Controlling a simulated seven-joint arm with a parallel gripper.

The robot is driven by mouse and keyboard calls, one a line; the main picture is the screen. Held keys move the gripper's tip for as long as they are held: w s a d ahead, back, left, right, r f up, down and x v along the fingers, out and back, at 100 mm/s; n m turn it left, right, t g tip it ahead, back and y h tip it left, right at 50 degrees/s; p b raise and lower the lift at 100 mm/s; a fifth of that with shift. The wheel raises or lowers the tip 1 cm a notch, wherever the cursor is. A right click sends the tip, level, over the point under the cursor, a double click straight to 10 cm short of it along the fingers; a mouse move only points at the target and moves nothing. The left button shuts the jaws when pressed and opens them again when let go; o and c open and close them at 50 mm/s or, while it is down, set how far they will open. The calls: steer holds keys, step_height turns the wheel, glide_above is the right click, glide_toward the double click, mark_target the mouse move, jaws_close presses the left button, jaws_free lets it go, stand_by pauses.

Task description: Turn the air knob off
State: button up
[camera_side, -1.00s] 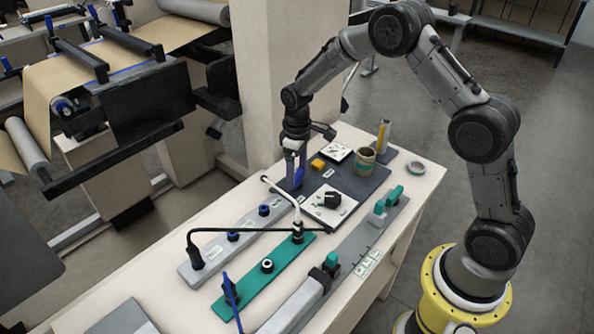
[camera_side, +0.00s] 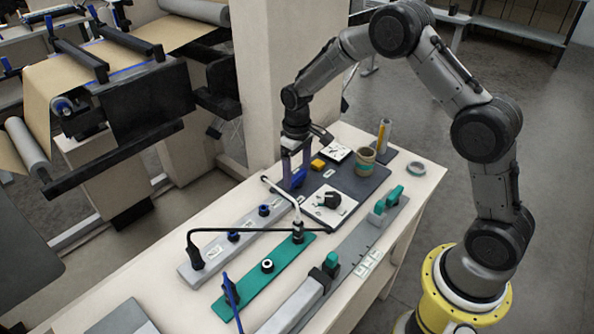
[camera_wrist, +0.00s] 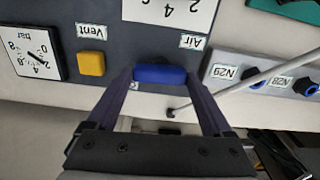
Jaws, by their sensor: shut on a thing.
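The blue air knob (camera_wrist: 160,75) is a short bar on the dark panel (camera_wrist: 100,15), beside the "Air" label (camera_wrist: 193,42). In the wrist view it lies crosswise between my fingertips. My gripper (camera_wrist: 160,78) is shut on the knob, with one finger at each end of the bar. In the side view my gripper (camera_side: 296,170) points down at the panel's left end, and the blue knob (camera_side: 298,180) shows low between the fingers. The panel surface under the knob is hidden.
A yellow "Vent" button (camera_wrist: 91,64) and a pressure gauge (camera_wrist: 33,53) sit left of the knob in the wrist view. A white hose (camera_wrist: 255,83) runs close on the right. A brown cup (camera_side: 365,160) stands behind.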

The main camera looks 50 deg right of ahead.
steer(key=o, duration=1.1)
steer(key=shift+o, duration=0.2)
step_height(320, 180, up, 14)
steer(key=shift+r, duration=0.1)
step_height(320, 180, up, 4)
steer(key=t, duration=0.1)
glide_above(297, 175)
steer(key=s+a+r+t, duration=0.3)
steer(key=s+r, duration=0.9)
steer(key=s, duration=0.2)
steer(key=s+f, duration=0.3)
steer(key=s, duration=0.5)
steer(key=s+f+t, duration=0.1)
steer(key=s+f, duration=0.3)
steer(key=s, duration=0.4)
steer(key=shift+a+f+m+t, duration=0.25)
steer(key=shift+f+m+t, duration=0.05)
